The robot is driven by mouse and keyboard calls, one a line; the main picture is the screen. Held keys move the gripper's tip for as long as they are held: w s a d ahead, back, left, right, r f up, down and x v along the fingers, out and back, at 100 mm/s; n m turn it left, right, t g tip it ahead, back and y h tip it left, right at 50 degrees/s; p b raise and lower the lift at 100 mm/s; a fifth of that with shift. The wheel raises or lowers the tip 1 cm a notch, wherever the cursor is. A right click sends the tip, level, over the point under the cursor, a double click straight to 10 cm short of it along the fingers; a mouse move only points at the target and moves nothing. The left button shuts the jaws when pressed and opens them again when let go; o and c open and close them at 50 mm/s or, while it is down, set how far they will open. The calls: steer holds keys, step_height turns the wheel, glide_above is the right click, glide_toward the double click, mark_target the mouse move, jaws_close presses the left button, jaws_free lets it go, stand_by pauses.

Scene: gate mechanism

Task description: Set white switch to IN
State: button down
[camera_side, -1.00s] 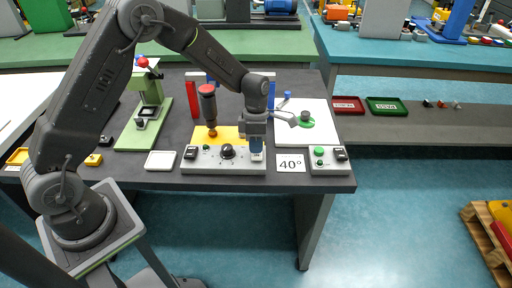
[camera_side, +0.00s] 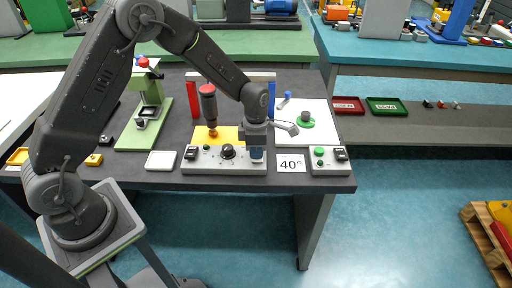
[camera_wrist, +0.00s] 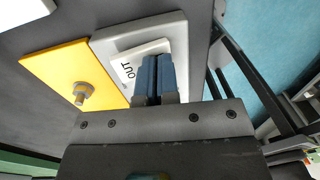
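My gripper (camera_side: 257,158) points down at the right end of the grey control box (camera_side: 222,167). In the wrist view its two blue fingers (camera_wrist: 156,82) are side by side with only a thin dark gap, so it looks shut. They lie over the white switch plate (camera_wrist: 127,69), which carries the word OUT beside the fingers. The fingers and gripper body hide the rest of the plate, including any IN label. I cannot tell whether the fingers touch the switch or which way it is set.
On the control box are a black dial (camera_side: 227,152) and a black switch (camera_side: 191,152). A yellow plate (camera_side: 228,133) lies behind it, with a red-topped dark cylinder (camera_side: 208,103) above. A 40° card (camera_side: 291,164) and a green-button box (camera_side: 328,162) stand to the right.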

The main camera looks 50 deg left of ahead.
steer(key=shift+s+d+f, duration=0.2)
steer(key=shift+s+f, duration=0.05)
steer(key=shift+f, duration=0.35)
steer(key=shift+w+a+r, duration=0.15)
steer(key=shift+w+a, duration=0.3)
steer(key=shift+a, duration=0.05)
steer(key=shift+r, duration=0.45)
step_height(320, 180, up, 14)
steer(key=s+d, duration=0.2)
steer(key=d, duration=0.1)
steer(key=s+a+r+m+t, duration=0.2)
steer(key=s+r+m+t, duration=0.1)
steer(key=s+r+m, duration=0.8)
steer(key=s+a+m+t, duration=0.1)
steer(key=s+m+t, duration=0.2)
steer(key=s+m, duration=0.8)
steer(key=m, duration=0.5)
steer(key=shift+s+a+r+y, duration=0.2)
steer(key=shift+a+y, duration=0.1)
steer(key=shift+y, duration=0.1)
